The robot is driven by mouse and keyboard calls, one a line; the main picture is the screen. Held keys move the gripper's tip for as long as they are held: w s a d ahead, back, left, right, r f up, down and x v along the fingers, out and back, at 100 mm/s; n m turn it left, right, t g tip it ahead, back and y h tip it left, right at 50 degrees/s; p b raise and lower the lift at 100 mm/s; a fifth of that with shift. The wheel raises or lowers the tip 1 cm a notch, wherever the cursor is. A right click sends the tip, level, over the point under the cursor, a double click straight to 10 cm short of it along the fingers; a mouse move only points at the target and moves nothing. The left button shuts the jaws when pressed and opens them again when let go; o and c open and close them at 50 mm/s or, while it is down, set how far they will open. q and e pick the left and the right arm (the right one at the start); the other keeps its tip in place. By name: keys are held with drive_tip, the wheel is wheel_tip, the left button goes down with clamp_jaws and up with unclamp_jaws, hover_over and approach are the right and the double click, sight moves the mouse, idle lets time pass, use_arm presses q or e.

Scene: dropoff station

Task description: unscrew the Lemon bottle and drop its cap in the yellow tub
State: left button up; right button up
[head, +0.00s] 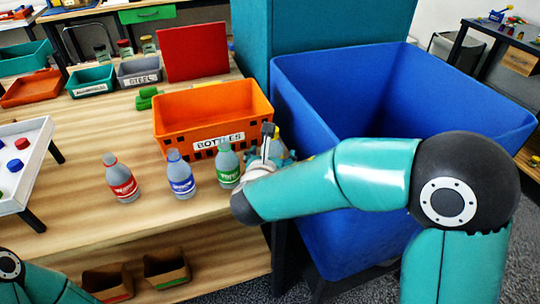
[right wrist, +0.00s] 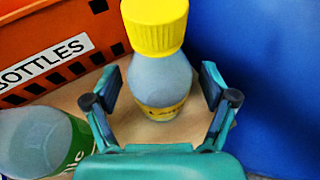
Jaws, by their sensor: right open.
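The Lemon bottle (right wrist: 160,85) has a grey body, a yellow label and a ribbed yellow cap (right wrist: 155,27). It stands upright on the table in the right wrist view. My right gripper (right wrist: 160,95) is open, with one finger on each side of the bottle's body, below the cap; I see gaps between fingers and bottle. In the head view my right gripper (head: 277,149) is at the table's right edge and hides most of the bottle. My left gripper is out of view. I cannot make out a yellow tub.
Bottles with green (head: 228,166), blue (head: 181,175) and red (head: 121,178) labels stand to the left. An orange BOTTLES crate (head: 213,125) is behind them. A large blue bin (head: 320,120) is right of the table. A white tray (head: 37,140) holds several caps.

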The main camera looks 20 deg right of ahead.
drive_tip(key=c, duration=1)
drive_tip(key=shift+o, duration=0.2)
wheel_tip(320, 180, up, 20)
drive_tip(key=p, duration=0.4)
